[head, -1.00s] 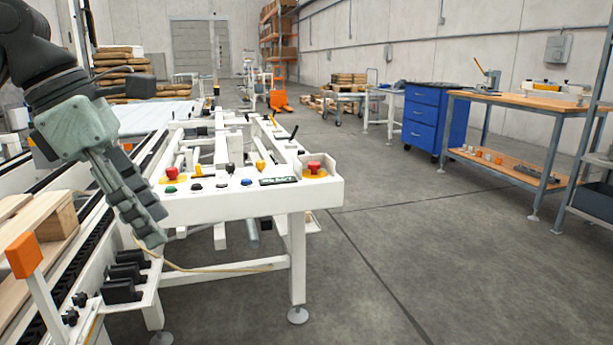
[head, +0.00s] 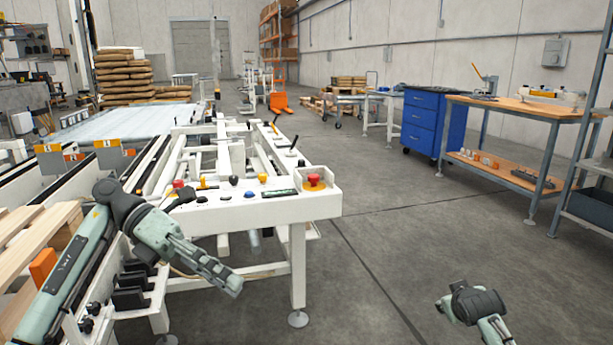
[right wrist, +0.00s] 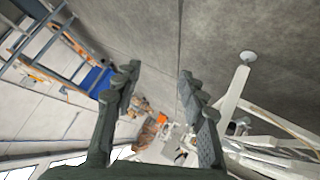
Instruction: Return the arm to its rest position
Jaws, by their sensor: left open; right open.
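My left arm reaches in from the lower left of the head view, low over the front left of the white conveyor frame's control panel (head: 265,208). My left gripper (head: 230,283) points down and right, in front of the panel's lower left side, with nothing held. Its fingers overlap in this view. Part of my right arm shows at the bottom right of the head view, over bare floor. In the right wrist view my right gripper (right wrist: 158,75) is open, its two dark fingers wide apart with nothing between them.
The panel carries several buttons and a red emergency stop (head: 314,180). A wooden pallet (head: 30,235) lies at the left edge. A blue drawer cabinet (head: 430,122) and a workbench (head: 520,105) stand at the right. The floor between panel and workbench is clear.

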